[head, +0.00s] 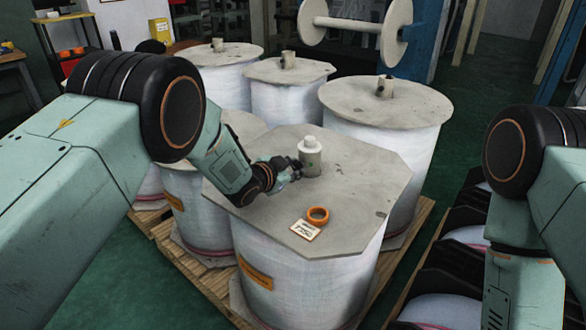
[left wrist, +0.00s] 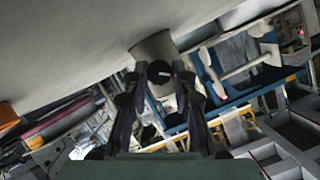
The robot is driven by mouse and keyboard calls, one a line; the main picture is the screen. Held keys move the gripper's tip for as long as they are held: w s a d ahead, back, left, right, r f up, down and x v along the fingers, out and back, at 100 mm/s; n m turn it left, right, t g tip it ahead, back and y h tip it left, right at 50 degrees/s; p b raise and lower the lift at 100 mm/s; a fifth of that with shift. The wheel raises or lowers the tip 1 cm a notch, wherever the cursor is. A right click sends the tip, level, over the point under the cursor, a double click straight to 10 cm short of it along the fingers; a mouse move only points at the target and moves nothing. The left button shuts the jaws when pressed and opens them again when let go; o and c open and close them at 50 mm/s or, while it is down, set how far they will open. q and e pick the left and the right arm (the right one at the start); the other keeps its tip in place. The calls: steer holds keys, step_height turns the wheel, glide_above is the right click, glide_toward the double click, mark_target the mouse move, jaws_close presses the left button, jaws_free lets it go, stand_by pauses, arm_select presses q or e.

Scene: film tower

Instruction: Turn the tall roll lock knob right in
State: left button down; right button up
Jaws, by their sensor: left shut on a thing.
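The tall roll (head: 350,190) stands nearest on the pallet, with a worn grey eight-sided top plate. A pale stepped core post (head: 311,160) rises from that plate. My left gripper (head: 294,169) reaches in from the left, low over the plate, at the post's left side. In the left wrist view a dark round lock knob (left wrist: 158,71) sits between the fingertips, in front of the grey post (left wrist: 150,47). The gripper is shut on the knob. In the head view the fingers mostly hide the knob. My right arm shows at the right, but its gripper is out of the frame.
An orange ring (head: 318,215) and a small card (head: 305,229) lie on the plate. Other wrapped rolls, such as a round-topped one (head: 385,105), crowd behind on the wooden pallet (head: 190,272). Black bins (head: 445,275) stand at the right. Green floor shows bottom left.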

arm_select(q)
steer(key=c, duration=1.1)
jaws_free()
steer(key=shift+v, duration=6)
